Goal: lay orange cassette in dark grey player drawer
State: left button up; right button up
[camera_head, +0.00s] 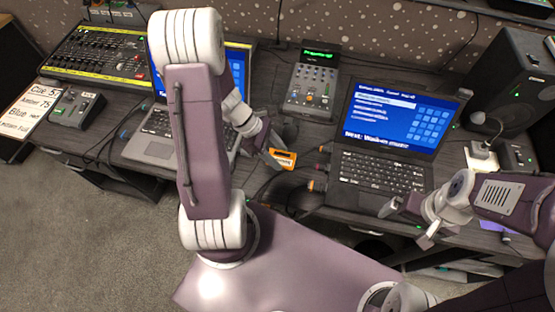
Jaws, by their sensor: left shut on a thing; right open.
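The orange cassette (283,159) is a small orange block with a pale label, near the middle of the camera_head view. My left gripper (274,157) is shut on it, over the desk between the two laptops. Whether the cassette touches the desk is hard to tell. I cannot clearly make out a dark grey player drawer; my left arm covers part of the desk. A grey device with a green display (313,82) stands behind the cassette, but I cannot tell whether it has a drawer.
The right laptop (386,170) is open beside the cassette. The left laptop (160,143) is partly behind my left arm. Cables and plugs (318,186) lie between them. A fader console (97,52) is at back left, a black speaker (508,80) at back right.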

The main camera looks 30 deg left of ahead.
pick_arm(q)
notch_tip(320, 180, down, 3)
jog(key=shift+f+b, duration=0.2)
jog(key=shift+b, duration=0.35)
jog(key=shift+f, duration=0.2)
jog(key=shift+f, duration=0.15)
jog(key=o, duration=1.5)
